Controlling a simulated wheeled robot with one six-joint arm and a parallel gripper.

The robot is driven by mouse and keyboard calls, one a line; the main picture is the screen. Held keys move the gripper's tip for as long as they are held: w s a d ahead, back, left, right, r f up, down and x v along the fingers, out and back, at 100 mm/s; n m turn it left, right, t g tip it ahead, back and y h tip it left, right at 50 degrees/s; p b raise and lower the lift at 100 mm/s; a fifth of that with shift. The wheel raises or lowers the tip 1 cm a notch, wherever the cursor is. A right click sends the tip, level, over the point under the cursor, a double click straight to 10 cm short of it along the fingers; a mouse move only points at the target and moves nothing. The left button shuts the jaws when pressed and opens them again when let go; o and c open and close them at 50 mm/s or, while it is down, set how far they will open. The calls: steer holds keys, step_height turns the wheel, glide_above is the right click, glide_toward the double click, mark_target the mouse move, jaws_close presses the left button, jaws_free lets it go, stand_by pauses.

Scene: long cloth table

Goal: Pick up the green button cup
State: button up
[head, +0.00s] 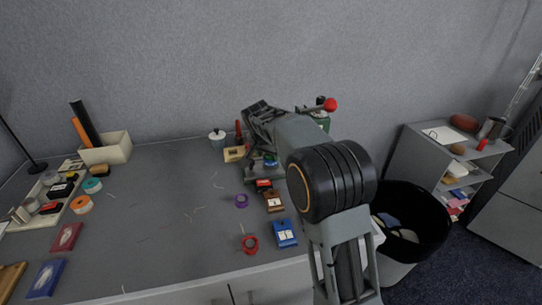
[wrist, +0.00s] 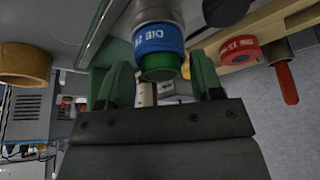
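A round piece with a green end (wrist: 161,72) and a blue lettered band (wrist: 158,38) is in the upper middle of the wrist view. It fits the green button cup, though I cannot tell for certain. My gripper (wrist: 160,76) is open, with one green finger on each side of the green end. A gap shows at the right finger; I cannot tell whether the left one touches. In the head view a small green and blue piece (head: 270,161) shows beside my arm near the back of the table. My arm hides much there.
A red lettered piece (wrist: 238,49) and a tan cup (wrist: 25,66) flank it in the wrist view. A yellowish block (head: 234,154) and a lidded pot (head: 216,138) stand nearby. The table's left middle (head: 150,220) is mostly clear. A black bin (head: 425,225) stands right.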

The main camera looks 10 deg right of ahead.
steer(key=c, duration=0.8)
steer(key=shift+o, duration=0.2)
